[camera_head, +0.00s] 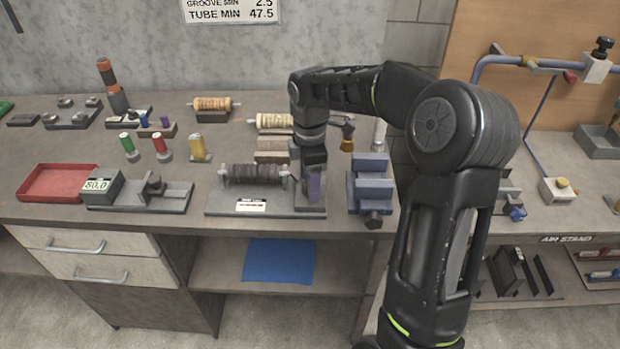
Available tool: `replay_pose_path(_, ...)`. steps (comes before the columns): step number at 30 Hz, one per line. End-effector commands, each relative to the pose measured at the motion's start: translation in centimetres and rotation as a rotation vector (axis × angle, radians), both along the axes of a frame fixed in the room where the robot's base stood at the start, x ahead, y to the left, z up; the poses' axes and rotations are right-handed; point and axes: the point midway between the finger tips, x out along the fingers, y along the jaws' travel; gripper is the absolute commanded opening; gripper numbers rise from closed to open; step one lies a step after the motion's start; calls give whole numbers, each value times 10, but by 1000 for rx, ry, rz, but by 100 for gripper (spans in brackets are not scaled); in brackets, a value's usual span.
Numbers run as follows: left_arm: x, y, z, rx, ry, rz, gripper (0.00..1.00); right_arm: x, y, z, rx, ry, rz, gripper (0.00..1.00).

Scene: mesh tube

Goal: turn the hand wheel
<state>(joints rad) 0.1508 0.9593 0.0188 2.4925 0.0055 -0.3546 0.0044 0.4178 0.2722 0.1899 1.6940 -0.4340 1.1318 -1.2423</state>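A bench fixture (225,204) carries a dark ribbed roller (255,174) lying across its base plate, with a white label on the front. My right gripper (314,182) points down at the right end of this fixture. No hand wheel can be made out; the gripper and wrist cover that end of the roller. My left gripper is not in view.
A blue vise (370,185) stands just right of the gripper. Wound spools (212,103) and small coloured bottles (160,145) stand behind. My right arm covers the bench right of the vise.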

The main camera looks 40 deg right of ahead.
Motion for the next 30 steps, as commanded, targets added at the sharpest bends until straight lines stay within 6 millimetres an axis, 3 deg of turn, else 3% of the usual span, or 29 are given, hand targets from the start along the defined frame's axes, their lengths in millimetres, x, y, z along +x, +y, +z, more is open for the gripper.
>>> replay_pose_path(5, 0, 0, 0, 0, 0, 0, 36, 0, 0, 0, 0, 0, 0, 59)
replay_pose_path(26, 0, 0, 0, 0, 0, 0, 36, 0, 0, 0, 0, 0, 0, 2)
replay_pose_path(30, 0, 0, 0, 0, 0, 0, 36, 0, 0, 0, 0, 1, -1, 0)
